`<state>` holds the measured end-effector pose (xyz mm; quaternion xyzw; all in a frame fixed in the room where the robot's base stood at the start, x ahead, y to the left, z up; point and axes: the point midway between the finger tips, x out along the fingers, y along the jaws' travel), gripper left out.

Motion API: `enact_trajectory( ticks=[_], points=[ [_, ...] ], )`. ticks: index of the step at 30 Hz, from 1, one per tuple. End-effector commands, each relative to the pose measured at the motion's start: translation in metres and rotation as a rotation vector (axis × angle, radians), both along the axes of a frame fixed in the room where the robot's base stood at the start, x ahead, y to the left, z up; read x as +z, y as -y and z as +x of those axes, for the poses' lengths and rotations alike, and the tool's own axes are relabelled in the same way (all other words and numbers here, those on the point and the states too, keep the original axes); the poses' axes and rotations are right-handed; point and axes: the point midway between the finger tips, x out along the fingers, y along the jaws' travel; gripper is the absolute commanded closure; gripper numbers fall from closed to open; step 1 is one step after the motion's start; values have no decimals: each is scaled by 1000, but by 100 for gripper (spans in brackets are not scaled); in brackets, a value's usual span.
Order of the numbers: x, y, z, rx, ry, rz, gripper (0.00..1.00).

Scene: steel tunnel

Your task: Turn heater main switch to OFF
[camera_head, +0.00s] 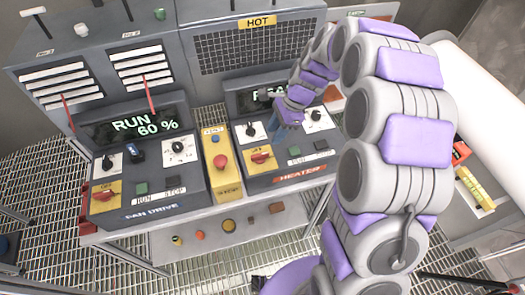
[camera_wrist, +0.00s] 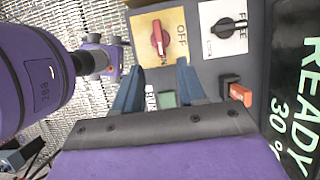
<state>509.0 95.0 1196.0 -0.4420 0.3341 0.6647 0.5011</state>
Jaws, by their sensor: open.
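The heater panel carries a red "HEATER" label (camera_head: 300,175). Its main switch is a red rotary knob (camera_head: 262,157) on a yellow plate, at the panel's lower left. In the wrist view the red knob (camera_wrist: 157,38) lies beyond the fingertips, with its handle upright in the picture and the word OFF to its right. I cannot tell which setting it points to. My gripper (camera_wrist: 160,65) is open and empty, hovering over the panel, with its fingers apart and short of the knob. In the head view my gripper (camera_head: 274,124) is above the knob, partly hidden by my arm.
A black rotary switch (camera_wrist: 229,25), a green button (camera_wrist: 167,98) and an orange-tipped control (camera_wrist: 238,93) sit close by. A yellow box with a red emergency button (camera_head: 220,161) stands between heater and fan drive panel (camera_head: 150,212).

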Motion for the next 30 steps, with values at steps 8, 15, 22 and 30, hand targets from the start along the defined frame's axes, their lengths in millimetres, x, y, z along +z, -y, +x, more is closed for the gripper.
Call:
enact_trajectory(
  ticks=[8,15,22,30],
  points=[
    [-52,-22,-8,4,-6,-1,60],
    [-85,-35,-11,3,-2,-1,60],
    [-97,-39,-12,3,1,0,60],
    [-98,-40,-12,2,1,-1,61]
  ],
)
